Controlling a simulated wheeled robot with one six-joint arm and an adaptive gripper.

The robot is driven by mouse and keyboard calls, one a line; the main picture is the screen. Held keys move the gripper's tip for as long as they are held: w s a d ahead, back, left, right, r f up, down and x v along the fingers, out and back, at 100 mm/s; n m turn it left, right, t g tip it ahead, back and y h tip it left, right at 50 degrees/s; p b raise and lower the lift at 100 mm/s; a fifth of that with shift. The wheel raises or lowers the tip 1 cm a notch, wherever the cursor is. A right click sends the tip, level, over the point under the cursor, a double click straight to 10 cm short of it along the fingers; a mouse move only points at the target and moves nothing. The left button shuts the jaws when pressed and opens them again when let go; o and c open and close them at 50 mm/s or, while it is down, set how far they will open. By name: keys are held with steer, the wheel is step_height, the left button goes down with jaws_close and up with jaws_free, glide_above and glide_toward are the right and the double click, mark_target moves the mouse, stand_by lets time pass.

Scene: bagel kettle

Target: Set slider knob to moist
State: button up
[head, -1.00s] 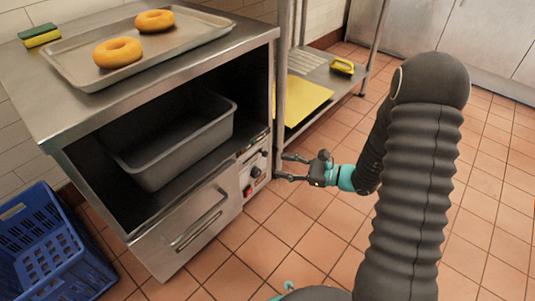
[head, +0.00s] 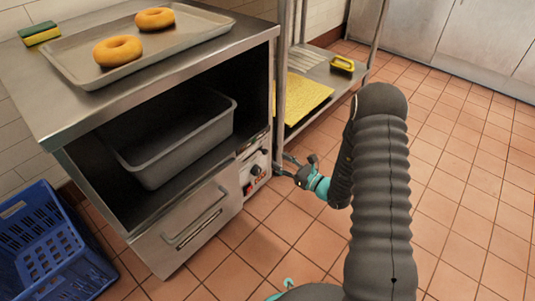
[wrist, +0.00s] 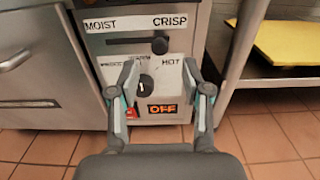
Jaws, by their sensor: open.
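The slider knob (wrist: 159,45) is a dark round knob at the right end of its horizontal slot, under the CRISP label (wrist: 170,21). The MOIST label (wrist: 101,26) is above the slot's left end. The control panel (head: 254,168) is on the front of the steel cabinet in the head view. My gripper (wrist: 158,78) is open and empty in front of the panel. Its fingers appear lower than the slider, on either side of the round dial (wrist: 146,88). My gripper also shows beside the panel in the head view (head: 281,165).
A red switch (wrist: 131,112) and an OFF display (wrist: 162,109) are below the dial. A drawer handle (wrist: 16,60) is left of the panel. A low shelf with a yellow sheet (head: 303,97) stands to the right. A blue crate (head: 45,245) is at far left.

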mark_target(267, 152)
steer(key=x, duration=0.6)
steer(key=shift+w+a, duration=0.2)
steer(key=shift+a, duration=0.1)
jaws_close()
